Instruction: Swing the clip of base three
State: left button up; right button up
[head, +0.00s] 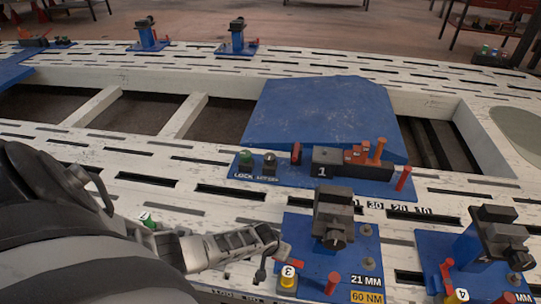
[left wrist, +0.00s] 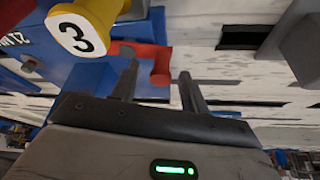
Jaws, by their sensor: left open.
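Base three is a blue plate (head: 313,252) at the lower middle of the head view, with a dark clamp block, a yellow cap (head: 288,279) marked 3 and labels 21 MM and 60 NM. Its red clip (head: 291,262) sticks up behind the cap; in the left wrist view the clip (left wrist: 160,67) has a notched end. My left gripper (head: 268,252) is open beside the plate's left edge. In the left wrist view, the open fingers (left wrist: 158,84) point at the clip, which appears between their tips; contact cannot be told. The yellow cap (left wrist: 82,30) is left of them. My right gripper is out of view.
Base one (head: 320,170) lies behind base three, with a black block and red pins. Base four (head: 475,262) stands to the right. A tilted blue panel (head: 325,112) is farther back. The white slotted bench (head: 215,205) has open frame gaps behind.

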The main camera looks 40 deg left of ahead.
pick_arm(q)
jog(key=p+v, duration=0.5)
jog(key=v, duration=0.9)
jog(key=shift+s+r+p, duration=0.2)
jog(key=shift+p, duration=0.2)
